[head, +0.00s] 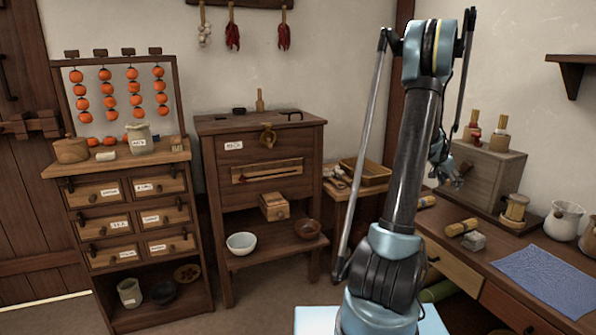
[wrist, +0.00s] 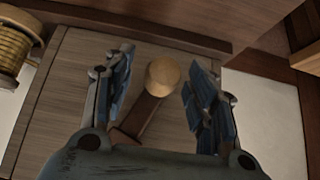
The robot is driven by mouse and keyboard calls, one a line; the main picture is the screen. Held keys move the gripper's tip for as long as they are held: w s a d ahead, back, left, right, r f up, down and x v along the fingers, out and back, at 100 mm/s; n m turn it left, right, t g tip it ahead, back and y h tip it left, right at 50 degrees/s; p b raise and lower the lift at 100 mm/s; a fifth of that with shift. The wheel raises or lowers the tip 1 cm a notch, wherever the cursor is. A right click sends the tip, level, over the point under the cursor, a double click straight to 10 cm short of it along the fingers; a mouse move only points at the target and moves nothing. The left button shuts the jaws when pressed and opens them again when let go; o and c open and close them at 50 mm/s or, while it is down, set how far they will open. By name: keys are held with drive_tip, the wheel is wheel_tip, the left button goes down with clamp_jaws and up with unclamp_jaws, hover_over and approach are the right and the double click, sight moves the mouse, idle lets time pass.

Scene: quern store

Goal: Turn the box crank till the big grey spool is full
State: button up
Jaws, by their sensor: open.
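The grey-brown wooden box (head: 491,178) stands on the bench at the right in the head view. Its plain face (wrist: 75,85) fills much of the wrist view. A crank with a brown arm (wrist: 140,115) and a round, pale wooden knob (wrist: 163,73) shows in front of that face. My gripper (wrist: 158,88) is open, with the knob between its two blue fingers and no clear contact. In the head view my gripper (head: 450,178) is small, beside the box. A straw-coloured wound spool (head: 514,209) stands near the box; I cannot make out a grey one.
White jugs (head: 563,221), a blue cloth (head: 545,278) and a straw brush (head: 461,228) are on the bench. A dark cabinet (head: 262,200) and a drawer chest (head: 130,215) stand to the left.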

drive_tip(key=shift+v, duration=2.9)
